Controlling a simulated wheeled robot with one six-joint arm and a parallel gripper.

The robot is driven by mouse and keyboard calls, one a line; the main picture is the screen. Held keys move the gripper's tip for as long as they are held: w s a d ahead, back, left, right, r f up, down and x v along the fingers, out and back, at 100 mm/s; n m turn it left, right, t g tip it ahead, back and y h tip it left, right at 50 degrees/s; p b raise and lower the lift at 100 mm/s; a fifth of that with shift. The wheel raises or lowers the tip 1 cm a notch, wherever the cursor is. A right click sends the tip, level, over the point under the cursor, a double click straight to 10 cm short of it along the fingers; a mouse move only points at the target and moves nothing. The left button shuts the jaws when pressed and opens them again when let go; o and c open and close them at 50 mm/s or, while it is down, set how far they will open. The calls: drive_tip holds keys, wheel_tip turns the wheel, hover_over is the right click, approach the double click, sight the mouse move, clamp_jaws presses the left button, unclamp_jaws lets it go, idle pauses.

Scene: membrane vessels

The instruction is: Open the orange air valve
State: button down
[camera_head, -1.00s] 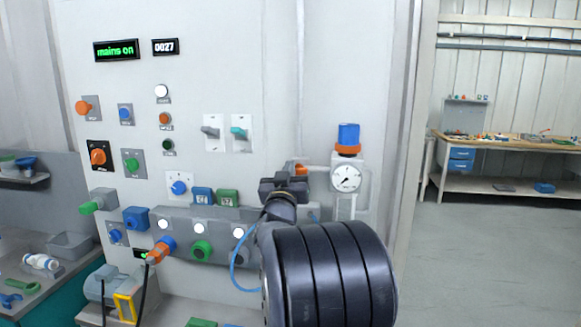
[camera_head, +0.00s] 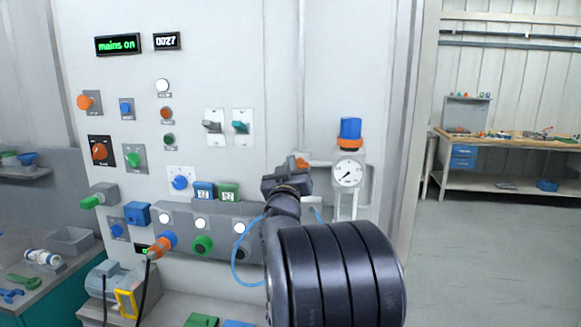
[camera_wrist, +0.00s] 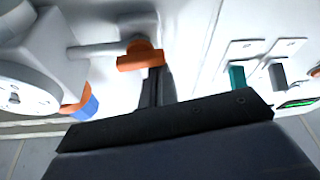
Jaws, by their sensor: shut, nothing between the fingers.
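The orange air valve (camera_head: 302,163) is a small orange handle on a thin pipe left of the pressure gauge (camera_head: 348,172). My gripper partly hides it in the head view. In the wrist view the orange handle (camera_wrist: 140,58) shows as a short bar across the end of the grey pipe. My gripper (camera_head: 290,180) is just in front of and below the valve. In the wrist view its fingers (camera_wrist: 157,82) are together and empty, with their tips beside the right end of the handle. I cannot tell whether they touch it.
A blue and orange fitting (camera_head: 350,133) tops the gauge. Two toggle switches (camera_head: 241,126) and several knobs and lamps lie left on the pale panel. A blue hose (camera_head: 236,262) hangs by my arm. A workbench (camera_head: 500,160) stands far right, with open floor before it.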

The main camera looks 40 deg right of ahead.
drive_tip(key=shift+f+n+y+b, duration=0.1)
drive_tip(key=shift+n+y+b, duration=0.25)
drive_tip(key=shift+n, duration=0.35)
drive_tip(key=n+y+b, duration=0.1)
drive_tip(key=n, duration=0.3)
drive_tip(key=f+n+y+b, duration=0.1)
drive_tip(key=n+y+b, duration=0.1)
drive_tip(key=n, duration=0.3)
drive_tip(key=f+n+y+b, duration=0.1)
drive_tip(key=n+y, duration=0.1)
drive_tip(key=n, duration=0.2)
drive_tip(key=shift+t+b, duration=0.4)
drive_tip(key=shift+d, duration=0.1)
idle(0.3)
